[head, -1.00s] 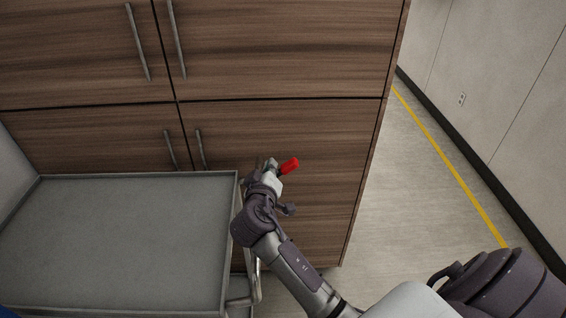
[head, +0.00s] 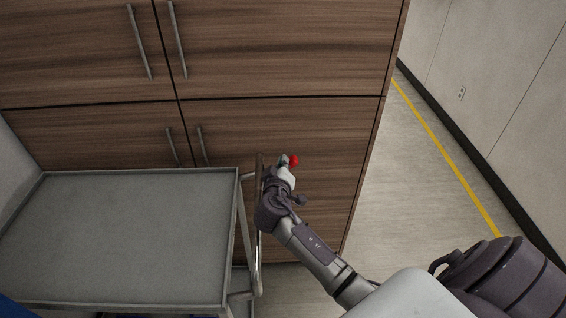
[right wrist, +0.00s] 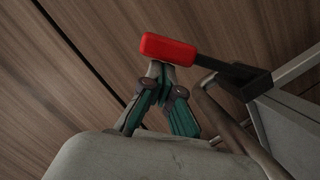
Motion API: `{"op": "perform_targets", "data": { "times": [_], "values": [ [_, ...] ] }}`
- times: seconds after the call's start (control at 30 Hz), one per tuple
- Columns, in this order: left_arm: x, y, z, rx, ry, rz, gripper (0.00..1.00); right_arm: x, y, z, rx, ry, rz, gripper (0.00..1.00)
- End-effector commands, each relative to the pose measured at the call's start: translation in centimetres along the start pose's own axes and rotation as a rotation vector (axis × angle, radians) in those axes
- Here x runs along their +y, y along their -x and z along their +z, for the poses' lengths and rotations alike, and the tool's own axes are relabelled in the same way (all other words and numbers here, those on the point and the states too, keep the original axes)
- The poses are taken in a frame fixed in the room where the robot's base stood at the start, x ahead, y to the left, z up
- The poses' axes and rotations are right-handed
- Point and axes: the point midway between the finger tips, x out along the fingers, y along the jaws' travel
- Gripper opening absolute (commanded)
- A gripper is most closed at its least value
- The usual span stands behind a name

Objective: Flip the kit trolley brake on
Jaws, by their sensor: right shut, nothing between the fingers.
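The kit trolley (head: 120,235) has a grey flat top and stands at the left of the head view, with a metal push handle (head: 258,240) on its right side. The brake lever has a red grip (head: 293,161), seen almost end-on there. In the right wrist view the red grip (right wrist: 168,49) sits on a black arm (right wrist: 240,76) that meets the trolley frame. My right gripper (head: 284,170) is shut and empty. In the right wrist view its fingertips (right wrist: 161,72) are right at the underside of the red grip; whether they touch is unclear. My left gripper is out of view.
A wood-fronted cabinet (head: 280,60) with bar handles stands close behind the trolley and my right gripper. Open floor (head: 410,180) with a yellow line lies to the right, bounded by a pale wall (head: 510,90).

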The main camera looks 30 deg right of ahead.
Motion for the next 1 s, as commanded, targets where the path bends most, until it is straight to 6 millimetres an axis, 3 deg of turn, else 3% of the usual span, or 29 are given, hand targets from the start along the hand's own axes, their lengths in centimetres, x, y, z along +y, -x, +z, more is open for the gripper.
{"op": "perform_targets", "data": {
  "times": [0.37,1.0],
  "values": [
    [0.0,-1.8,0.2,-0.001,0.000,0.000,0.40,0.1,-0.3,1.5,-0.001,-0.118,-0.028,0.00],
    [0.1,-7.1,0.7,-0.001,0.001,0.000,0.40,-0.5,-1.7,7.2,-0.002,-0.678,-0.167,0.00]
  ]
}}
